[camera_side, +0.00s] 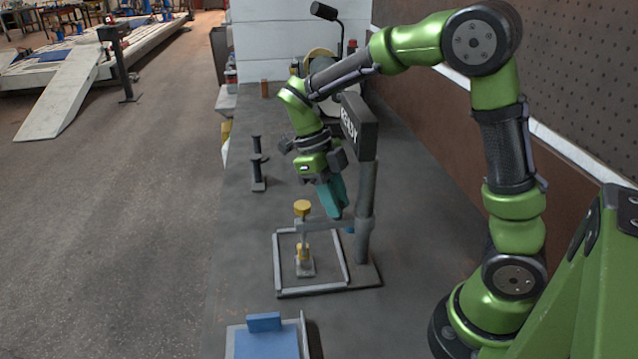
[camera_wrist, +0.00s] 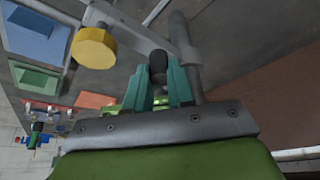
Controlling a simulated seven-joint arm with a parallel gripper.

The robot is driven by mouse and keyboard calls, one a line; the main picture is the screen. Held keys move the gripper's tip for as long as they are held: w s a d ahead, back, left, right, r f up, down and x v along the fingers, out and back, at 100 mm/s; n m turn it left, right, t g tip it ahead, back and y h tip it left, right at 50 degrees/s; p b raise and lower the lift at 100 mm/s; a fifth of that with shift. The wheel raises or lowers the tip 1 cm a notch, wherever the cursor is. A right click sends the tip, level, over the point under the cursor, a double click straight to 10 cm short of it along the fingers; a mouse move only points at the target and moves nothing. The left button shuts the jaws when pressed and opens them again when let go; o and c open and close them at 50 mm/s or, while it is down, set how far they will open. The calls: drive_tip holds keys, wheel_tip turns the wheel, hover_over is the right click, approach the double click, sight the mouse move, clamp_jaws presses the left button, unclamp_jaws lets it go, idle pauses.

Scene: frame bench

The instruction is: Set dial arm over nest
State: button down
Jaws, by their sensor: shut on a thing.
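The dial arm (camera_side: 325,226) is a grey bar reaching left from an upright grey post (camera_side: 366,210). A yellow dial (camera_side: 302,207) sits at its free end; it also shows in the wrist view (camera_wrist: 94,47). In the side view the dial lines up above the nest (camera_side: 305,269), which has a yellow part (camera_side: 303,252) standing in it; the exact depth is hard to tell. My gripper (camera_side: 339,213), with teal fingers, is at the arm near the post. In the wrist view its fingers (camera_wrist: 160,78) are shut on a dark knob (camera_wrist: 158,62) beside the bar.
A pale rectangular frame (camera_side: 278,265) surrounds the nest on the bench. A sign reading READY (camera_side: 358,125) tops the post, close to my wrist. A tray with a blue block (camera_side: 264,322) lies in front. A dark stand (camera_side: 257,165) is behind left. The bench between is clear.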

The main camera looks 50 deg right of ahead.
drive_tip(key=c, duration=1)
unclamp_jaws()
drive_tip(key=v, duration=1.7)
drive_tip(key=s+a+r+n+t+y, duration=0.1)
drive_tip(key=s+n+t, duration=0.35)
drive_tip(key=n, duration=0.75)
drive_tip(key=s+a+r+n+t, duration=0.25)
drive_tip(key=s+n, duration=0.25)
drive_tip(key=n, duration=0.7)
drive_tip(key=s+f+n+t, duration=0.1)
drive_tip(key=f+n, duration=0.1)
drive_tip(key=f, duration=0.1)
drive_tip(key=s+f+n+t+y, duration=0.1)
drive_tip(key=s+f+n+t, duration=0.1)
drive_tip(key=f, duration=0.1)
drive_tip(key=s+f+n+t, duration=0.1)
drive_tip(key=s+f+n, duration=0.1)
drive_tip(key=f, duration=0.2)
drive_tip(key=shift+s+n+t, duration=0.1)
drive_tip(key=shift+n+t, duration=0.3)
